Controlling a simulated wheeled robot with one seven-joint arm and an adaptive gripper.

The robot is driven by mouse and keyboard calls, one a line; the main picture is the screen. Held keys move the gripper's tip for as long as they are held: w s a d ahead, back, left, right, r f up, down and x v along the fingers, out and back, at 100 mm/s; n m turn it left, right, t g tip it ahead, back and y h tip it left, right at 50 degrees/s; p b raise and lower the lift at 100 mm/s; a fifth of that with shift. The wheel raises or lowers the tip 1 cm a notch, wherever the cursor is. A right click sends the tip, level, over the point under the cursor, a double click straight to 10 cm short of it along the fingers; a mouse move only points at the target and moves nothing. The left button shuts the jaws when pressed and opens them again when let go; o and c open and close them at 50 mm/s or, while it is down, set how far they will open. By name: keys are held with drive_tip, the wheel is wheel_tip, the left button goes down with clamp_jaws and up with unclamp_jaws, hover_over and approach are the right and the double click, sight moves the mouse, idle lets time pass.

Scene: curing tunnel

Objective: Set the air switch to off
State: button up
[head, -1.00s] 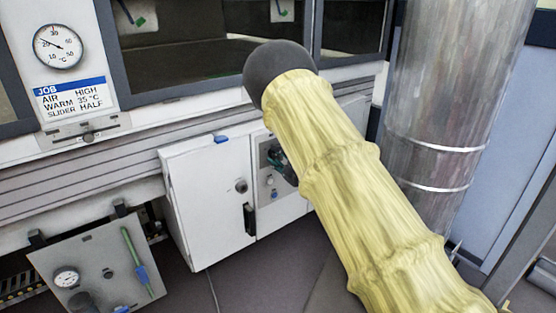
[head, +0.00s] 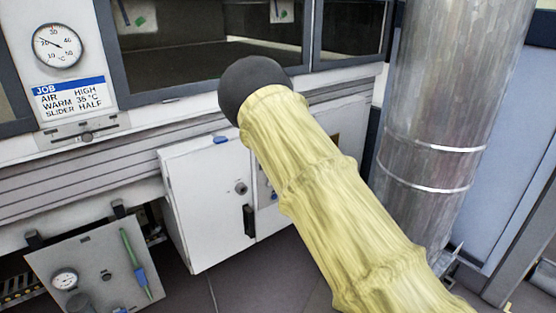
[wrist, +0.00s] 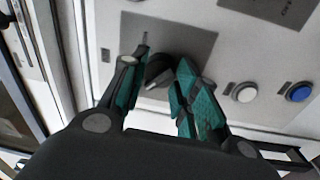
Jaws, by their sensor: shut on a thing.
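In the wrist view, a dark rotary knob (wrist: 160,74) sits on a grey plate (wrist: 190,40) on a pale panel. The writing beside the knob is too small to read, so I cannot confirm it as the air switch. My gripper (wrist: 163,66) has its teal-padded fingers on either side of the knob, shut on it. The right finger hides part of the knob. In the head view my yellow-sleeved arm covers the gripper and most of the control panel; only a sliver of the panel (head: 264,188) shows.
A white button (wrist: 244,92) and a blue button (wrist: 299,92) lie right of the knob. A white cabinet door (head: 208,200) with a black handle stands left of my arm. A large metal duct (head: 432,110) is close on the right. A job card (head: 72,98) reads AIR HIGH.

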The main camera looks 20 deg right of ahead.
drive_tip(key=o, duration=1)
drive_tip(key=v, duration=1.2)
drive_tip(key=shift+f, duration=0.1)
